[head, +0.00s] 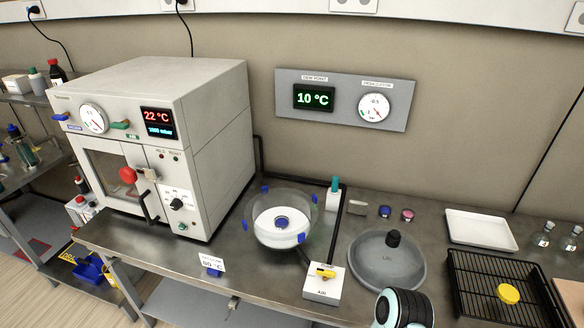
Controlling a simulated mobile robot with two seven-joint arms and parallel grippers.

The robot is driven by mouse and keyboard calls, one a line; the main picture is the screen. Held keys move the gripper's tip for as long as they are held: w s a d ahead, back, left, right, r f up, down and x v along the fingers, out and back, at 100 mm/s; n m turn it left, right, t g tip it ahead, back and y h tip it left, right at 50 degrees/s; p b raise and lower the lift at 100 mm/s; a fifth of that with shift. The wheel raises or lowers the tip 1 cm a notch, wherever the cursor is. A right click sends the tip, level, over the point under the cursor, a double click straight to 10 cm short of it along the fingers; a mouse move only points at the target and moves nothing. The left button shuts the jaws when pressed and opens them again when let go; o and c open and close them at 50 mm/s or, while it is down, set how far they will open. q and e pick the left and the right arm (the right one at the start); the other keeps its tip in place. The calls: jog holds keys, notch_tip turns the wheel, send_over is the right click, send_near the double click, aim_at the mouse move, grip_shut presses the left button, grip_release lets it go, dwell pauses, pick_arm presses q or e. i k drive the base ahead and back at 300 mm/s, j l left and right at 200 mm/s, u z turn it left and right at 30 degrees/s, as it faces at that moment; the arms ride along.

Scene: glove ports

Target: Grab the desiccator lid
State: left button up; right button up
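The desiccator lid (372,266) is a clear, greyish round cover with a black knob (393,238) on top. It lies on the bench, right of the desiccator bowl. The desiccator bowl (262,240) is open, with blue clips around its rim and a white plate inside. A small dish with a blue centre (282,223) sits on the plate. No gripper fingers are visible.
A white vacuum oven (215,140) stands at the left. A white tray (480,231) and a black rack (500,285) with a yellow cap (508,293) are on the right. Small caps lie behind the lid.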

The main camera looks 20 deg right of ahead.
aim_at(381, 261)
jog(key=z, duration=1.5)
jog(key=l+u, duration=0.25)
jog(key=k+l+u, duration=0.15)
jog(key=l+u, duration=0.15)
